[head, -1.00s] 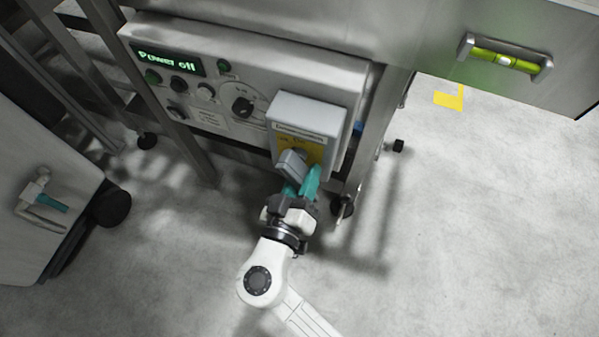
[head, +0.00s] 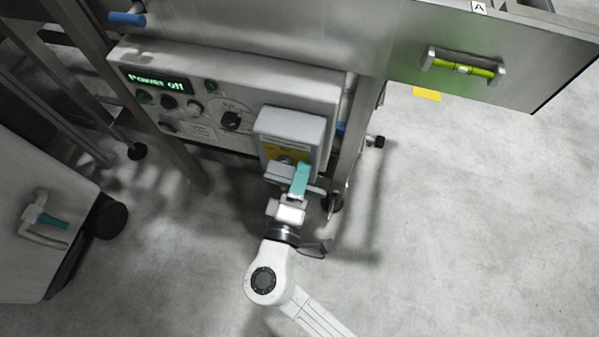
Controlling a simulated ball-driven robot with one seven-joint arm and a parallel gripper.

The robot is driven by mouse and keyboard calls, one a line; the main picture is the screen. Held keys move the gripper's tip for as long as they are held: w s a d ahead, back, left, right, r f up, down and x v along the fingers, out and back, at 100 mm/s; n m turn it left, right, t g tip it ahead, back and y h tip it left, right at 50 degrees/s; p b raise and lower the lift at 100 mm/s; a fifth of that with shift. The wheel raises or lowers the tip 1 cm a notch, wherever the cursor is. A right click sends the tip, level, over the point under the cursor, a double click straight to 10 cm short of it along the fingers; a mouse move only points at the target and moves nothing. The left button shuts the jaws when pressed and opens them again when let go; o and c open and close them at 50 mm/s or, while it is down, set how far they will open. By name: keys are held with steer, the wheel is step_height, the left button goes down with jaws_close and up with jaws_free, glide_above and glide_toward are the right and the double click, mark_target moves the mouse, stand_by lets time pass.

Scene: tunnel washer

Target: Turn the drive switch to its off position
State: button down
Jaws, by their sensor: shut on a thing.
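The drive switch is a grey box (head: 290,125) with a yellow plate (head: 270,153) on its front, at the right end of the control panel. Its grey handle (head: 276,176) lies nearly crosswise in the picture. My gripper (head: 297,181), with a teal finger, is shut on the handle from the near side. The finger hides part of the handle and plate, so I cannot read the switch marks.
The control panel (head: 215,80) has a green display (head: 158,81) reading "Power off", several knobs and a black dial (head: 231,121). A metal leg (head: 358,140) stands right of the box. A white cabinet (head: 45,215) is at left. The floor at right is clear.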

steer(key=shift+r+n+p, duration=0.2)
steer(key=shift+n+p, duration=0.15)
steer(key=shift+n, duration=0.25)
steer(key=c, duration=0.9)
jaws_free()
steer(key=shift+s+a, duration=0.1)
steer(key=v, duration=1)
steer(key=shift+s+a+r, duration=0.1)
steer(key=shift+s, duration=0.25)
